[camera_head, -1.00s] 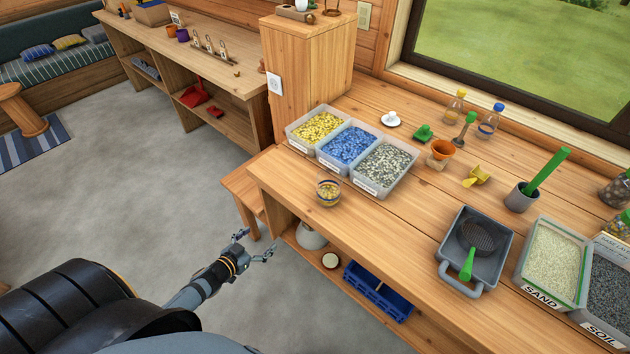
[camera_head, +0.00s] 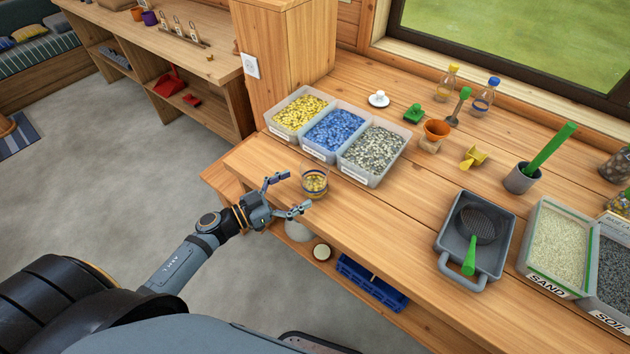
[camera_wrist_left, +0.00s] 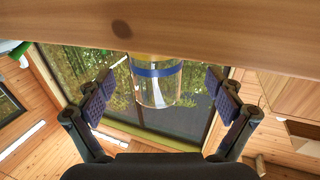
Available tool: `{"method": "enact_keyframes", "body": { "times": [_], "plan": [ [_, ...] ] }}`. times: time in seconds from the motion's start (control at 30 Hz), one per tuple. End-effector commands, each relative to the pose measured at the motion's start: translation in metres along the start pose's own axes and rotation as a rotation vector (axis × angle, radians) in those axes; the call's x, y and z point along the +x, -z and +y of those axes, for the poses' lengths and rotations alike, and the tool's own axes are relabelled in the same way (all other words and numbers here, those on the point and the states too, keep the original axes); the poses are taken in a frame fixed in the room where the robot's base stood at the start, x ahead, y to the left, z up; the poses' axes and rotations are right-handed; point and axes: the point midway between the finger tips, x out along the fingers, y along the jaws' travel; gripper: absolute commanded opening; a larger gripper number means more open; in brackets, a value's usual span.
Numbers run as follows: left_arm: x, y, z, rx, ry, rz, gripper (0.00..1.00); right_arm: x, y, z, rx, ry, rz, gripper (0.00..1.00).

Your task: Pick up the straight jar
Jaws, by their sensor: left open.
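The straight jar (camera_head: 314,184) is a small clear glass jar with a blue band and yellow contents. It stands upright near the front left edge of the workbench. In the left wrist view the jar (camera_wrist_left: 156,88) shows upside down, between the two fingers in the picture, with a gap on each side. My left gripper (camera_head: 296,192) is open and empty, its fingertips just short of the jar at the bench's front edge. Its fingers also show in the left wrist view (camera_wrist_left: 160,95). My right gripper is not in view.
Three bins of yellow, blue and grey pieces (camera_head: 372,176) stand behind the jar. A grey tray with a sieve (camera_head: 449,262) and a sand bin (camera_head: 528,246) stand to the right. The workbench (camera_head: 385,224) is bare between jar and tray. A blue crate (camera_head: 372,285) is on the shelf below.

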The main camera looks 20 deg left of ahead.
Motion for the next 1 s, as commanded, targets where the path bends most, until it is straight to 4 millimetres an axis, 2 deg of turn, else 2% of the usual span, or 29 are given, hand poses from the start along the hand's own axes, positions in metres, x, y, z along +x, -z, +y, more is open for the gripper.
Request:
{"method": "enact_keyframes", "body": {
  "times": [0.23,0.53,0.77,0.83,1.0],
  "plan": [
    [0.010,0.001,0.000,-0.001,0.002,0.000,0.93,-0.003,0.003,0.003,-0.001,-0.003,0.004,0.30],
    [0.055,0.003,0.005,-0.002,0.002,0.001,0.93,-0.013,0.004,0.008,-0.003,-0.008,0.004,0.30],
    [0.058,0.001,0.005,-0.001,0.001,-0.003,0.93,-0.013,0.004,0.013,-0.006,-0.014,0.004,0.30],
    [0.058,0.001,0.005,-0.001,0.001,-0.003,0.87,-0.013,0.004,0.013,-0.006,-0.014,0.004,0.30],
    [0.058,0.001,0.005,-0.001,0.001,-0.002,0.64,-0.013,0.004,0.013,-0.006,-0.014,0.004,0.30]
  ]
}}
